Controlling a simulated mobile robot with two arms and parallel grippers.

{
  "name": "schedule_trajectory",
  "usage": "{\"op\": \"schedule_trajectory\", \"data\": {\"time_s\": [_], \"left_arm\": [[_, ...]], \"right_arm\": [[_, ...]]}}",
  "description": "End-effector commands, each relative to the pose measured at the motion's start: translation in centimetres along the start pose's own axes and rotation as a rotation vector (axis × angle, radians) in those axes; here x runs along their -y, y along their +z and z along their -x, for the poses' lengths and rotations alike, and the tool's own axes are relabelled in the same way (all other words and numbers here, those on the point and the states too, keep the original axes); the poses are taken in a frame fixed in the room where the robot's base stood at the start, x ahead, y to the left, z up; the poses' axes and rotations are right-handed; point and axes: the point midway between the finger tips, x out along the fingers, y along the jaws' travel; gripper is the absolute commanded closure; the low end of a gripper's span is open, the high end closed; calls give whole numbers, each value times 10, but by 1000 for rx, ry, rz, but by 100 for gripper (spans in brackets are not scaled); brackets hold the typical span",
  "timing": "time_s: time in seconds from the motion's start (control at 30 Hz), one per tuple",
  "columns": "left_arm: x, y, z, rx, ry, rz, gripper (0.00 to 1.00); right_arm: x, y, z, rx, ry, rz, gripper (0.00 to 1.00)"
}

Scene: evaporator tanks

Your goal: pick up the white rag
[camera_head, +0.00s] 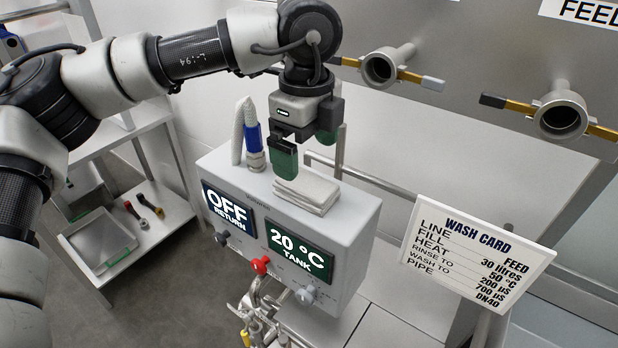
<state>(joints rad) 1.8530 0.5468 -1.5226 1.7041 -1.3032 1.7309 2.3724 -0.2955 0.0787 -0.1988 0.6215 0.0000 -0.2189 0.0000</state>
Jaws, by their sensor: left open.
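The white rag (308,191) lies folded on top of the grey control box (350,221), near its right end. My left gripper (305,148) is above the rag, pointing down, with its green fingers apart and nothing between them. The nearer finger sits just above the left end of the rag; I cannot tell whether it touches. The other finger is farther back and to the right. My right gripper does not show.
The wash card (474,250) stands at right. A shelf with a tray (98,240) is at left.

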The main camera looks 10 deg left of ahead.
Motion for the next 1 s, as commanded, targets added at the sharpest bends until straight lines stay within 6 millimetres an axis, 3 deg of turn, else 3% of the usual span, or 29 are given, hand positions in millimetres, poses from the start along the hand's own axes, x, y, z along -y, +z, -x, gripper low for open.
{"op": "schedule_trajectory", "data": {"time_s": [0.1,0.2,0.37,0.63,0.93,1.0], "left_arm": [[0,0,-16,-1,2,-1,4],[1,0,-24,0,1,0,4],[3,-1,-35,-1,3,-1,4],[8,-2,-72,-2,2,-1,4],[8,-2,-79,-1,-2,-1,4],[8,-2,-79,-1,-2,-1,15]], "right_arm": [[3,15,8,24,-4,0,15],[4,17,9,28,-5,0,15],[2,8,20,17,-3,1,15],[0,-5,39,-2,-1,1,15],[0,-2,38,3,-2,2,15],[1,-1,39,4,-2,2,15]]}}
